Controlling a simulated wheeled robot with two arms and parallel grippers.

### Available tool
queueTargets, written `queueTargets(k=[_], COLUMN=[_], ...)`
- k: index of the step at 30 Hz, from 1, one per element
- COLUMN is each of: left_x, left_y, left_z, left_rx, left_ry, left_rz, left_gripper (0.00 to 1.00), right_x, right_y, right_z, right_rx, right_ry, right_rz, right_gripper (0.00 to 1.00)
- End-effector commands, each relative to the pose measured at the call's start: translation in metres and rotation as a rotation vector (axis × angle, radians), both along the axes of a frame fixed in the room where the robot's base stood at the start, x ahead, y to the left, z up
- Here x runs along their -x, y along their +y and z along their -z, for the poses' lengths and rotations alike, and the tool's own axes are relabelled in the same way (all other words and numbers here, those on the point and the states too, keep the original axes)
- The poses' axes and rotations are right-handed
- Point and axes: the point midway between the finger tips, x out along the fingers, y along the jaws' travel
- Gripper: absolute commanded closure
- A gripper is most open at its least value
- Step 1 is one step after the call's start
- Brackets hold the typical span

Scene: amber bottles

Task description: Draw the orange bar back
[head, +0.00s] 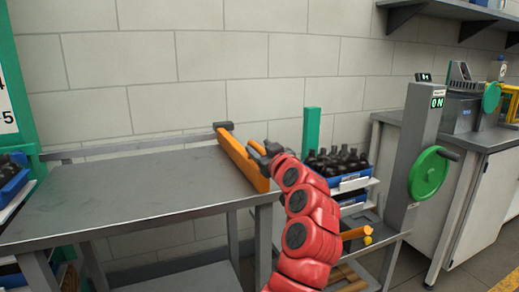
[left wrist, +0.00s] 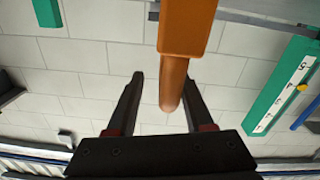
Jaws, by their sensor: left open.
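The orange bar (head: 240,158) lies along the right edge of the grey metal table, with a dark bracket at its far end. In the left wrist view the orange bar (left wrist: 186,28) comes down from the top, and its rounded lower part lies between the fingers in the picture, nearer the right finger. My left gripper (head: 259,149) is beside the bar at its right, at the end of my red arm. In the left wrist view its jaws (left wrist: 162,78) are apart. I cannot tell whether they touch the bar. My right gripper is out of view.
The grey table (head: 120,190) has a bare top. A blue crate (head: 352,184) of dark bottles stands to the right of my arm. Farther right are a grey post (head: 407,150) reading ON and a green handwheel (head: 428,174). A green post (head: 311,130) stands behind.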

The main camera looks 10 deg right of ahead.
Motion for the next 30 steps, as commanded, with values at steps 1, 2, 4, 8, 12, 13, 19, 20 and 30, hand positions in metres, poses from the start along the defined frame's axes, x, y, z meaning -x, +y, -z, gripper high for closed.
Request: queueTargets(k=[1,2,4,8,12,13,19,20,30], left_x=[0.000,0.000,0.000,0.007,0.026,0.032,0.084,0.092,0.157], left_y=[0.001,0.001,0.001,-0.002,-0.008,-0.009,-0.025,-0.028,-0.046], left_z=[0.000,0.000,0.000,-0.002,0.000,0.000,-0.001,-0.001,-0.001], left_rx=[0.000,0.000,0.000,-0.001,0.001,0.003,0.002,0.003,0.000], left_ry=[-0.001,-0.001,-0.001,-0.003,0.002,0.000,0.001,-0.001,0.001], left_rz=[-0.001,-0.001,-0.002,-0.001,0.000,0.000,0.002,0.004,0.001], left_gripper=[0.48,0.48,0.48,0.48,0.48,0.48,0.48,0.48,0.48], right_x=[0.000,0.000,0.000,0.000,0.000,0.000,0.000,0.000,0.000], right_y=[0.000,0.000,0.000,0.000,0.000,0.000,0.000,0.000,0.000], right_z=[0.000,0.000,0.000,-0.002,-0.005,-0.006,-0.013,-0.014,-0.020], right_rx=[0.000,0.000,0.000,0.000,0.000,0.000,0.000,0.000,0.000], right_ry=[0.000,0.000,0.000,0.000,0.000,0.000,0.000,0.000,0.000], right_rz=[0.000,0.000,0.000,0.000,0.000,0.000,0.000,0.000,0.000], right_gripper=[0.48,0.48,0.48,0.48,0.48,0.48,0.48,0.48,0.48])
